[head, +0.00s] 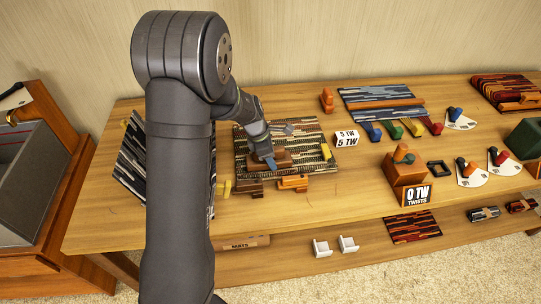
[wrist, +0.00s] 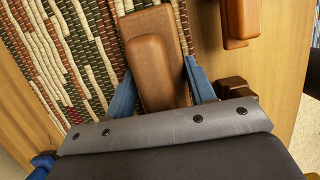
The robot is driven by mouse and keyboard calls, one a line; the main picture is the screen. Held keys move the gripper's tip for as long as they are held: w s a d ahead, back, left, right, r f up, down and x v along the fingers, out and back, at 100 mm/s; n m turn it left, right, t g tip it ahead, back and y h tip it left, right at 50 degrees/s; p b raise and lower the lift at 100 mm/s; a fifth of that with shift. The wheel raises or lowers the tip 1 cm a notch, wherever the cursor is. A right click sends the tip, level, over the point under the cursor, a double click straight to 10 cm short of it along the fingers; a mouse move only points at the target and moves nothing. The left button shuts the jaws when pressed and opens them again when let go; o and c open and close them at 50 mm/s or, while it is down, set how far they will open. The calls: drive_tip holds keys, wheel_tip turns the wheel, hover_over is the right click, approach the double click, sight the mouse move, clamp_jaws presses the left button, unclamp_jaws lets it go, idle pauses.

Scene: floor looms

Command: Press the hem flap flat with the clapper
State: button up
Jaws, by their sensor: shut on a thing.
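My gripper (head: 268,160) is low over the woven mat (head: 245,142) in the head view. In the wrist view its blue fingers (wrist: 160,86) stand on both sides of the brown wooden clapper (wrist: 152,62) and are shut on it. The clapper also shows in the head view (head: 288,160), near the mat's front edge. The mat is striped in cream, green and dark red and also shows in the wrist view (wrist: 62,60). I cannot pick out the hem flap; the clapper and fingers hide part of the mat. I cannot tell whether the clapper touches the mat.
An orange-brown wooden piece (head: 293,182) and a darker one (head: 249,189) sit at the mat's front edge. A yellow piece (head: 326,152) lies on its right side. My arm hides part of a dark mat at left.

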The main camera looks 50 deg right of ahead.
drive_tip(key=shift+f, duration=0.55)
idle(0.9)
drive_tip(key=shift+r, duration=0.1)
drive_tip(key=shift+r, duration=3.5)
